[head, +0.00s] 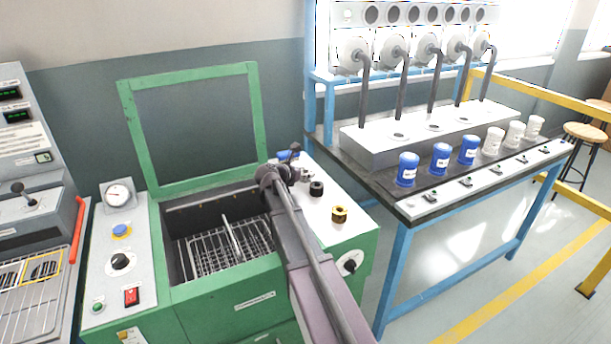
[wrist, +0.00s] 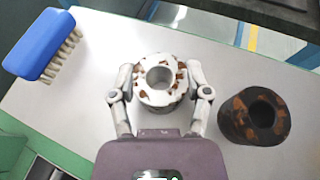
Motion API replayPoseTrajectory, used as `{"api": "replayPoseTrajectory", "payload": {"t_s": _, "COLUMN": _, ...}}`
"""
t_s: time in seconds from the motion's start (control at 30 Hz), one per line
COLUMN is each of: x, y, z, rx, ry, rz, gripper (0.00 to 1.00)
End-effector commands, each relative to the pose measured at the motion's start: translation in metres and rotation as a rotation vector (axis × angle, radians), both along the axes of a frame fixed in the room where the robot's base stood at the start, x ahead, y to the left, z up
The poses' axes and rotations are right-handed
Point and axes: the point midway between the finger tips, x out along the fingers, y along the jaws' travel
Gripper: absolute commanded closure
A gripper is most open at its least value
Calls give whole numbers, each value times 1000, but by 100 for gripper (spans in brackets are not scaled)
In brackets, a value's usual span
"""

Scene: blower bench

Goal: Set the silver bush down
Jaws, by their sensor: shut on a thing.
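The silver bush (wrist: 143,97) is a pale ring with a round hole and brown rust patches, seen from above in the wrist view. My gripper (wrist: 161,84) is shut on it, one finger on each side. In the head view my gripper (head: 301,175) is over the pale top on the right side of the green machine, and the bush is too small there to make out clearly. I cannot tell whether the bush touches the top.
A dark, rusty bush (wrist: 236,122) stands close to the right; it also shows in the head view (head: 317,188). A blue brush (wrist: 38,45) lies to the left. A brass bush (head: 340,214) stands nearer the front of the pale top (head: 322,222). The machine's open basin (head: 200,262) is to the left.

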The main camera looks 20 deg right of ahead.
Motion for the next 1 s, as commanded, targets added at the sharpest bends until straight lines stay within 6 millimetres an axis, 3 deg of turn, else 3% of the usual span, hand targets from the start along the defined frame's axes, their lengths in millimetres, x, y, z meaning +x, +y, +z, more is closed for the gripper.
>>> {"api": "replayPoseTrajectory", "payload": {"t_s": 0.43, "x": 0, "y": -1, "z": -5, "rx": -1, "ry": 0, "rz": -1, "gripper": 98}}
{"api": "replayPoseTrajectory", "payload": {"t_s": 0.47, "x": 0, "y": -1, "z": -4, "rx": 0, "ry": 0, "rz": -1, "gripper": 29}}
{"api": "replayPoseTrajectory", "payload": {"t_s": 0.53, "x": 0, "y": -1, "z": -3, "rx": 0, "ry": 0, "rz": -1, "gripper": 8}}
{"api": "replayPoseTrajectory", "payload": {"t_s": 0.57, "x": 0, "y": -1, "z": -4, "rx": 0, "ry": 0, "rz": -1, "gripper": 3}}
{"api": "replayPoseTrajectory", "payload": {"t_s": 1.0, "x": 0, "y": -1, "z": -3, "rx": 0, "ry": 0, "rz": -1, "gripper": 3}}
